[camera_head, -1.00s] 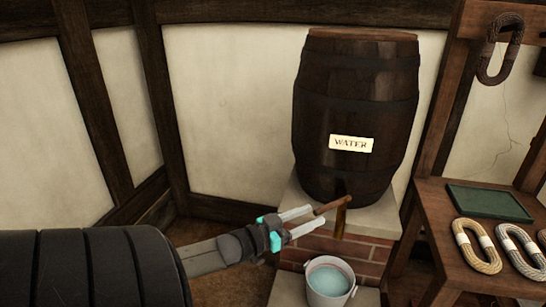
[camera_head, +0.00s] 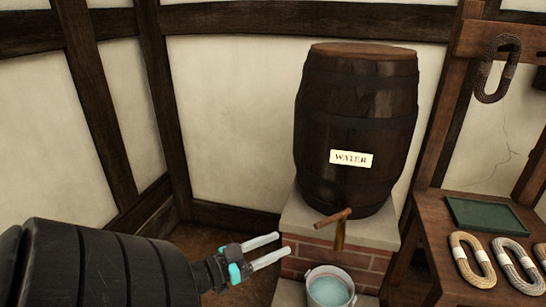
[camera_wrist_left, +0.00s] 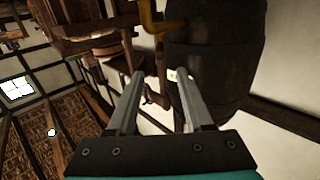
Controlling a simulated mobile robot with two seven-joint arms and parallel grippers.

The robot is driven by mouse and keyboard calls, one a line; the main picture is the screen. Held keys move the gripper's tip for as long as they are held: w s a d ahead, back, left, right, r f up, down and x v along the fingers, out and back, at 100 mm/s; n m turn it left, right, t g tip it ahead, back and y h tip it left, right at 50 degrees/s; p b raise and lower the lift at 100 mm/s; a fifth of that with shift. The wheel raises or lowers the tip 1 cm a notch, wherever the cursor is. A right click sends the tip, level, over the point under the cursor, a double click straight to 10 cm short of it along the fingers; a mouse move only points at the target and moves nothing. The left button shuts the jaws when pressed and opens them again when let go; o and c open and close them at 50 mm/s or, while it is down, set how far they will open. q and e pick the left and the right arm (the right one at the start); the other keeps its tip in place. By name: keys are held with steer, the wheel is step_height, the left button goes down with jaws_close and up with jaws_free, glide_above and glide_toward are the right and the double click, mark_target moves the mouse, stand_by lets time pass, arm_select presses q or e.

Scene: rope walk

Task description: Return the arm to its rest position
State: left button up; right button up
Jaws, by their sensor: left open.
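My left gripper (camera_head: 272,250) is open and empty in the head view. It is left of the tap (camera_head: 338,225) and apart from it. The tap has a wooden handle and a brass spout, and sits low on the dark barrel (camera_head: 355,110) labelled WATER. A pail (camera_head: 329,288) of pale blue water stands below the spout. In the left wrist view the two fingers (camera_wrist_left: 155,85) are spread with nothing between them, and the barrel (camera_wrist_left: 222,60) fills the upper right. My right gripper is in neither view.
The barrel rests on a stone-topped brick plinth (camera_head: 345,258). A wooden bench (camera_head: 432,240) at right holds a green tray (camera_head: 490,215) and several rope coils (camera_head: 472,260). A dark coil (camera_head: 497,68) hangs above. Floor left of the plinth is clear.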

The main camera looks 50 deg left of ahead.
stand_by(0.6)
arm_select(q)
steer(key=s+f+n+g+y+p, duration=0.1)
steer(key=s+f+g+y+p, duration=0.2)
steer(key=f, duration=0.7)
steer(key=s+f+n+g+y, duration=0.1)
steer(key=s+f+g, duration=0.3)
steer(key=f, duration=0.6)
steer(key=s+d+f+m+g+h+p, duration=0.1)
steer(key=s+d+f+m+g+p, duration=0.2)
steer(key=s+d+f+g, duration=0.5)
steer(key=s+d+f, duration=0.6)
steer(key=d+f, duration=0.1)
steer(key=d, duration=0.3)
steer(key=shift+s+d+g, duration=0.2)
steer(key=shift+s+g, duration=0.1)
steer(key=shift+s, duration=0.05)
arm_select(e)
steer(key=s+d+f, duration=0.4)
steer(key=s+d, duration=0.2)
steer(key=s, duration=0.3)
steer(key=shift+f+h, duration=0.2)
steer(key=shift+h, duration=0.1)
